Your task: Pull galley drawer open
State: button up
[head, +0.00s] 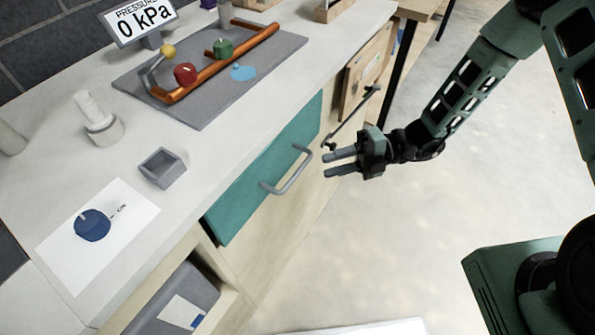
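The galley drawer (238,197) has a teal front below the pale counter and appears closed. Its grey bar handle (290,176) stands out from the front, slanting from lower left to upper right in the head view. My gripper (326,164) is to the right of the handle with its two grey fingers pointing left toward it. The fingers are apart with a gap between them and nothing held. The fingertips look close to the handle's upper right end, but I cannot tell the exact distance.
A wooden door (365,72) with a dark bar is right of the drawer. The floor (390,235) is clear.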

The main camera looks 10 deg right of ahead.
aim_at(297, 173)
jog(key=a, duration=0.5)
jog(key=s+a+f, duration=0.1)
jog(key=a, duration=0.2)
jog(key=shift+a+f+p, duration=0.1)
jog(key=shift+a+p, duration=0.2)
jog(key=shift+a, duration=0.05)
jog(key=shift+s, duration=0.1)
grip_shut()
